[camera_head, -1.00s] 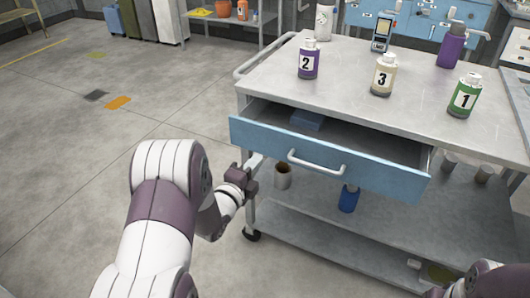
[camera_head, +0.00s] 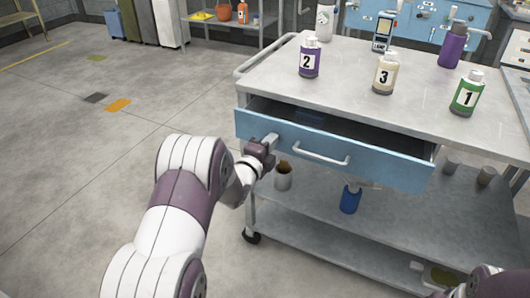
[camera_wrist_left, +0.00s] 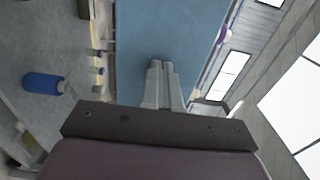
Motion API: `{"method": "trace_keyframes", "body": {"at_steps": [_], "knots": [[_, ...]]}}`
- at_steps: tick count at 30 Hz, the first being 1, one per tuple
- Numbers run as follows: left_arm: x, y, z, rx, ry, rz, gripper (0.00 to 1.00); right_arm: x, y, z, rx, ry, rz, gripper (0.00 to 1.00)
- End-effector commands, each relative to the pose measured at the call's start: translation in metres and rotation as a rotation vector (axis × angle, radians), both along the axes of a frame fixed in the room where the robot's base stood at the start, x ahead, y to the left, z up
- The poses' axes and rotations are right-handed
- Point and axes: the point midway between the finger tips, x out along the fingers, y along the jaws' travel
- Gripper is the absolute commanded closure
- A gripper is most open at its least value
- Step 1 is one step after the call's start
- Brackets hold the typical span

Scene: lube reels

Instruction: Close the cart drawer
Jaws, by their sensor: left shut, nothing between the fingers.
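The cart drawer (camera_head: 330,152) has a blue front and a pale bar handle (camera_head: 320,154). It stands partly open below the cart top (camera_head: 420,110), with a dark gap behind its front and a blue item (camera_head: 311,117) inside. My left gripper (camera_head: 272,139) is shut and empty, its fingertips at the drawer front, left of the handle. In the left wrist view the closed fingers (camera_wrist_left: 160,68) lie against the blue drawer front (camera_wrist_left: 165,30); exact contact is hard to tell. Part of my right arm shows at the bottom right; its gripper's fingers cannot be made out.
A cup (camera_head: 283,176) and blue bottle (camera_head: 350,199) are on the lower shelf. Floor at left is clear.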

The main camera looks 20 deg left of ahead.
Motion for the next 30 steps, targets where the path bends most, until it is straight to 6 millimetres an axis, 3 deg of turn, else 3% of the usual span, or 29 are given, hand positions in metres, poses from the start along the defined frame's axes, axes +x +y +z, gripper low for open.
{"method": "trace_keyframes", "body": {"at_steps": [1,3,6,11,30], "knots": [[0.015,-0.002,-0.007,0.003,-0.008,-0.003,1.0,0.0,0.0,-0.016,0.0,0.001,0.0,0.57],[0.035,-0.002,-0.007,0.002,-0.008,-0.003,1.0,0.0,0.0,-0.026,0.0,0.001,0.0,0.57],[0.061,-0.003,-0.005,0.001,-0.008,-0.002,1.0,0.0,0.0,-0.036,0.0,0.001,0.0,0.57],[0.086,-0.004,-0.001,0.001,-0.007,-0.002,1.0,0.0,0.0,-0.043,0.0,0.001,0.0,0.57],[0.094,-0.003,0.007,0.0,-0.017,-0.001,1.0,0.0,0.0,-0.046,0.0,0.001,0.0,0.57]]}}
